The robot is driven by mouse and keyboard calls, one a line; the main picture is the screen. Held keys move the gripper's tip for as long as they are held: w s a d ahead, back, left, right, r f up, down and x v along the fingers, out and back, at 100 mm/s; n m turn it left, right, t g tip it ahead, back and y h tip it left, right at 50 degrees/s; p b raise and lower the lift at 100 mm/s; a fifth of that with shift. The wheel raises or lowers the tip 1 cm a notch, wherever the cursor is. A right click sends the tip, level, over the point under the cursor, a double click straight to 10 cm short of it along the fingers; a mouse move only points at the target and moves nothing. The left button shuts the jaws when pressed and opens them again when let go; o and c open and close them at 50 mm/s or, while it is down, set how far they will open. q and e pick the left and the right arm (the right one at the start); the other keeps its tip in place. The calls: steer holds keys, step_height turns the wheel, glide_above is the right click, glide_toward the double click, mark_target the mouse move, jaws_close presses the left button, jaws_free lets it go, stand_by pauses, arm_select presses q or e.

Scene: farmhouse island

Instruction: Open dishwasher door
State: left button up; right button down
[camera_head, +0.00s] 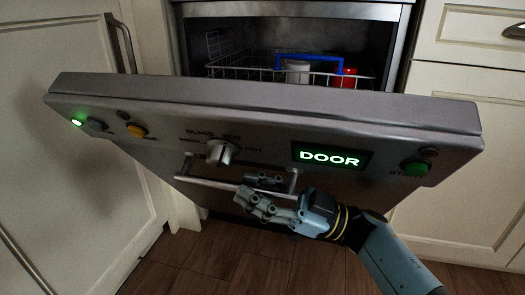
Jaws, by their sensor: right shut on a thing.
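The dishwasher door (400,115) is grey and tilted partly open toward me, with its inside showing above the top edge. Its front has a knob (221,153), a lit display (332,157) reading DOOR, a green button (415,168) and a yellow button (136,131). A bar handle (208,184) runs across the door below the knob. My right gripper (262,193) is shut on the handle near its right end. The fingers partly hide that end of the bar. My left gripper is not in view.
Inside the dishwasher, a wire rack (232,66) holds a white cup (297,72) and a red item (346,78), with a blue bar above them. Cream cabinets (60,110) stand on both sides. The wooden floor (200,265) below the door looks clear.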

steer(key=shift+s+a+f, duration=0.25)
steer(key=shift+s+f, duration=0.65)
steer(key=shift+f, duration=0.05)
steer(key=c, duration=1.2)
jaws_free()
steer(key=v, duration=1.2)
